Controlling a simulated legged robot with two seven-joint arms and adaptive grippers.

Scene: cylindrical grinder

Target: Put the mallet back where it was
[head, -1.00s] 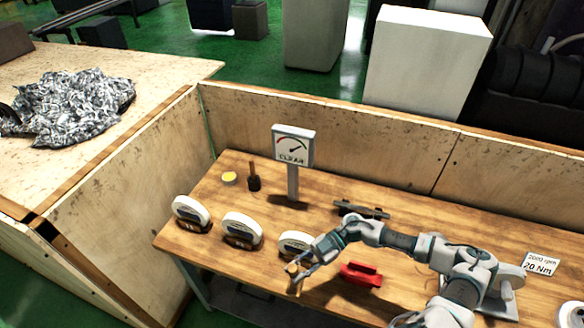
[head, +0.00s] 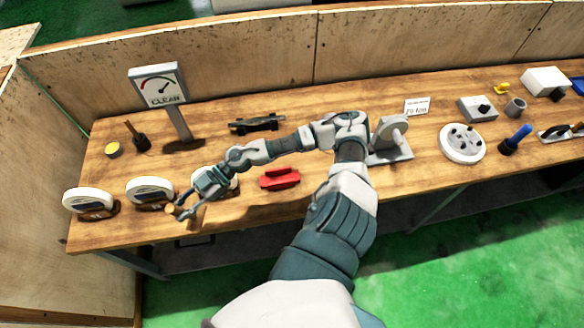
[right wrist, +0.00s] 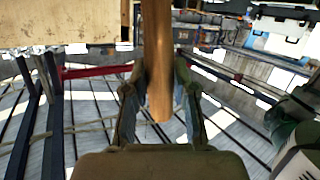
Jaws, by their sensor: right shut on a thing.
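My right gripper (head: 181,211) is at the front edge of the wooden bench, in front of the gap between the second and third white wheels. It is shut on a wooden handle, which I take to be the mallet's (right wrist: 159,70). In the right wrist view the handle stands upright between the two fingers (right wrist: 160,102), with its rounded lower end showing. In the head view only a small tan end of the mallet (head: 171,209) shows, and its head is not clear. My left gripper is not in view.
White wheels (head: 88,201) (head: 150,192) stand along the front left; my gripper partly hides the third. Behind are a gauge sign (head: 160,86), a dark brush (head: 138,137) and a black bar (head: 256,123). A red block (head: 279,178) lies right of the gripper. Bare bench (head: 330,95) shows behind.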

